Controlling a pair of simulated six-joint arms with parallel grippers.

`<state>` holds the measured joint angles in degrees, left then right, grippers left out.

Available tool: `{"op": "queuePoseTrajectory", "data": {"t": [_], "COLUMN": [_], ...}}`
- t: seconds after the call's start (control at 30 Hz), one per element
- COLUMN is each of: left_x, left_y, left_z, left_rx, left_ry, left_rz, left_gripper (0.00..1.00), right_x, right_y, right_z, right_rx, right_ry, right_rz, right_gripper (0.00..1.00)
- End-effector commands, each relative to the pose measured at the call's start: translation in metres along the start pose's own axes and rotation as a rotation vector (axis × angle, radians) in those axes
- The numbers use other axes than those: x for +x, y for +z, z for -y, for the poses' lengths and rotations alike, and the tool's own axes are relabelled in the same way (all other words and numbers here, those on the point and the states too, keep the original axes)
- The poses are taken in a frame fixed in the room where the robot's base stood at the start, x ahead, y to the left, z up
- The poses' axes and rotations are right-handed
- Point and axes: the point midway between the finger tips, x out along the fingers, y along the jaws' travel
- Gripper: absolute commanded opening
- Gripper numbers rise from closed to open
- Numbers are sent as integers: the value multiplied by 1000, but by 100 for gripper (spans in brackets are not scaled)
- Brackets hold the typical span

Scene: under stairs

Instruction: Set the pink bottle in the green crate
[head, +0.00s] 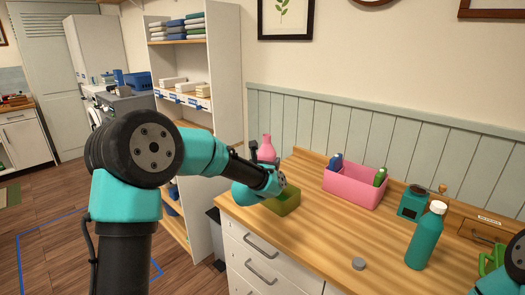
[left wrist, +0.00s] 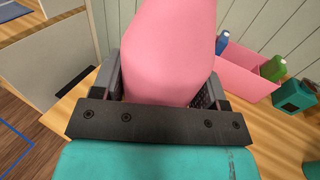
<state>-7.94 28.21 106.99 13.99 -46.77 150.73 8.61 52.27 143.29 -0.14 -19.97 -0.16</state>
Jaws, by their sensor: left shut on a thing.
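The pink bottle (head: 266,148) stands out above my left gripper (head: 265,166) in the head view, its lower part hidden behind the gripper. In the left wrist view the pink bottle (left wrist: 168,45) fills the space between the two jaws, and the left gripper is shut on it. The green crate (head: 287,204) sits at the left end of the wooden counter, just right of and below the gripper, partly covered by my arm. Whether the bottle's base touches anything is hidden. My right gripper is not in view; only part of that arm shows at the right edge.
A pink crate (head: 352,190) holding a blue and a green bottle stands at the back of the counter (head: 315,230). A teal bottle (head: 427,236), a teal box (head: 412,203), a grey disc (head: 358,264) and a wooden box (head: 483,229) are to the right. The counter's middle is clear.

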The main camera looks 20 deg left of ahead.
Motion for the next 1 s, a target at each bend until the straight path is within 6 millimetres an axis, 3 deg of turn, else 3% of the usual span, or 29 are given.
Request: {"op": "queuePoseTrajectory", "data": {"t": [0.1,0.3,0.43,0.6,0.83,1.0], "left_x": [-44,-116,-150,-168,-169,-168], "left_y": [-10,-26,-32,-35,-35,-36], "left_z": [19,39,44,45,44,45], "left_rx": [0,7,13,17,17,17], "left_ry": [-16,-32,-38,-40,-40,-40], "left_rz": [-2,-1,1,3,3,3], "left_gripper": [10,10,10,10,10,10], "right_x": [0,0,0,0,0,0], "right_y": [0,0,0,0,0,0], "right_z": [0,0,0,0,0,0], "right_rx": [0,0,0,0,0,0], "right_ry": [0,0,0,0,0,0], "right_rz": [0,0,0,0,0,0], "right_gripper": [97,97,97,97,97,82]}}
